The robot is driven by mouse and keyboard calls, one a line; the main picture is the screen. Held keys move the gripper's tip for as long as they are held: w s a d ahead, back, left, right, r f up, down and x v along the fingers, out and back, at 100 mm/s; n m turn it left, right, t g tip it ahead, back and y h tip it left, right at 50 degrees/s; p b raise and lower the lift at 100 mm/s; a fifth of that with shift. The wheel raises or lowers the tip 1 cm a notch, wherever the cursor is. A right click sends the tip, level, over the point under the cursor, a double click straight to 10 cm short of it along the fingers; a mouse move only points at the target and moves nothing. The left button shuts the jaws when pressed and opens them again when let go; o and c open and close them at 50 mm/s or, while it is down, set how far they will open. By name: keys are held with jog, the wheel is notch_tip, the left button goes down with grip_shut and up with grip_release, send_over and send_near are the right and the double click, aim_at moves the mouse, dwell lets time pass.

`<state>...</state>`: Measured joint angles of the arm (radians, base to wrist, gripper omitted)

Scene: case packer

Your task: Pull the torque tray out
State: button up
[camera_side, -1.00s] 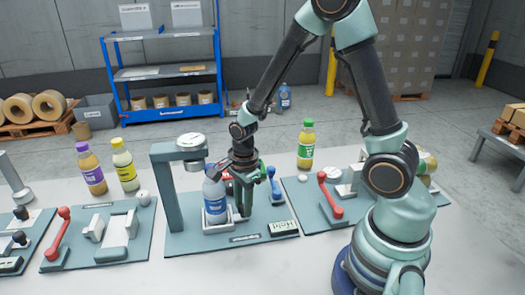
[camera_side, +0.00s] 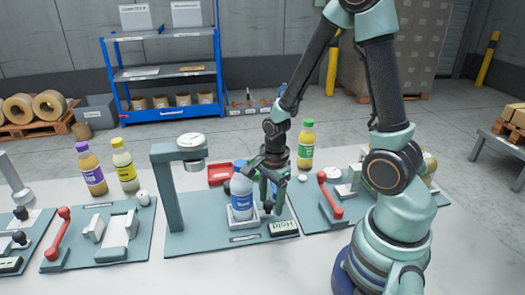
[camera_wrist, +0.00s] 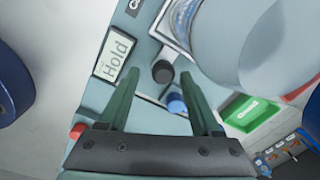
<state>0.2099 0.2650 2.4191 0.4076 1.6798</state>
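The torque tray (camera_side: 243,225) is a white tray on the middle station's teal base plate, carrying an upright blue-labelled bottle (camera_side: 241,193). It sits to the right of the column with the round gauge head (camera_side: 191,142), clear of the head. In the wrist view the bottle (camera_wrist: 250,40) is large at the upper right, with the tray's edge (camera_wrist: 177,28) beside it. My gripper (camera_side: 266,203) is low, just right of the bottle. In the wrist view its fingers (camera_wrist: 160,78) are spread apart. A black knob (camera_wrist: 162,71) shows between the tips, with visible gaps on both sides.
A display reading "Hold" (camera_wrist: 115,60) is close to one finger. A blue knob (camera_wrist: 177,103) and a green panel (camera_wrist: 243,110) are near the other. A red tray (camera_side: 222,172) is behind the bottle. A green-labelled bottle (camera_side: 306,145) and red lever (camera_side: 330,195) stand to the right.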

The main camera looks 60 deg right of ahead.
jog(key=shift+r, duration=0.15)
jog(key=shift+w+r, duration=0.1)
jog(key=shift+r, duration=0.15)
notch_tip(320, 180, up, 11)
jog(key=shift+s+r, duration=0.15)
jog(key=shift+s, duration=0.25)
jog(key=shift+a, duration=0.1)
jog(key=a+r+n+t, duration=0.5)
jog(key=r+n, duration=0.4)
jog(key=n, duration=1.2)
jog(key=shift+a+r+n, duration=0.3)
jog(key=shift+a+r, duration=0.05)
jog(key=shift+a, duration=0.15)
